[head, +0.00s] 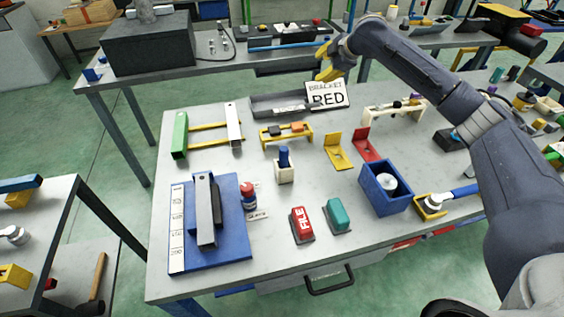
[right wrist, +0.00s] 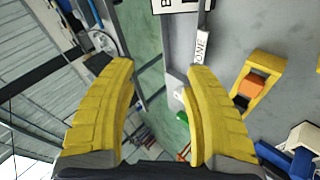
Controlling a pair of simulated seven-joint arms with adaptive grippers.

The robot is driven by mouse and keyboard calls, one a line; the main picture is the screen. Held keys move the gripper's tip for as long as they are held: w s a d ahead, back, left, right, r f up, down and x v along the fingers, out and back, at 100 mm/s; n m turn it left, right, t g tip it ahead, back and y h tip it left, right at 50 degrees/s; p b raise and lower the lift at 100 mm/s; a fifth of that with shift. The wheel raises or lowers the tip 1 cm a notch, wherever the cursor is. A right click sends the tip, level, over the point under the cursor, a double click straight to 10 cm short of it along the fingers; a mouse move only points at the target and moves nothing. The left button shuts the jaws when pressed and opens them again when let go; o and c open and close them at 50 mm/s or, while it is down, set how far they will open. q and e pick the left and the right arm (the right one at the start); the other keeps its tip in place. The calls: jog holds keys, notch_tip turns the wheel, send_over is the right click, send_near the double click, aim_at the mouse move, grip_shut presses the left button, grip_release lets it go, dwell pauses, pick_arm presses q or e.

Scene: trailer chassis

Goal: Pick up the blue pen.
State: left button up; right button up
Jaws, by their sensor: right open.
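A short, thick blue piece (head: 284,155) stands upright in a small white block (head: 285,173) near the middle of the table; it is the likeliest blue pen, but I cannot be sure. In the right wrist view a blue piece (right wrist: 274,158) and a white block (right wrist: 303,138) lie at the lower right, outside my fingers. My right gripper (head: 326,66) has yellow fingers and is above the back of the table, beyond the white block. Its fingers are spread and empty in the right wrist view (right wrist: 160,70). My left gripper is not in view.
A grey tray (head: 270,105) and a BRACKET RED sign (head: 327,94) are under my right gripper. A yellow stand (head: 288,134) is behind the white block. A red FILE block (head: 301,224), a teal block (head: 338,215) and a blue box (head: 371,190) are nearer the front.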

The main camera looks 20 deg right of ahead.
jog(key=s+a+r+n+g+y, duration=0.15)
jog(key=s+a+n+g, duration=0.35)
jog(key=a, duration=0.7)
jog(key=n+g+h, duration=0.4)
jog(key=n, duration=0.2)
send_over(284, 159)
jog(key=w, duration=0.2)
notch_tip(284, 159, down, 11)
jog(key=shift+s+r, duration=0.1)
jog(key=shift+s, duration=0.05)
jog(key=shift+s+d+f, duration=0.1)
jog(key=shift+s+f, duration=0.05)
jog(key=shift+f, duration=0.8)
jog(key=shift+s+d+f, duration=0.1)
jog(key=shift+f, duration=1.6)
grip_shut()
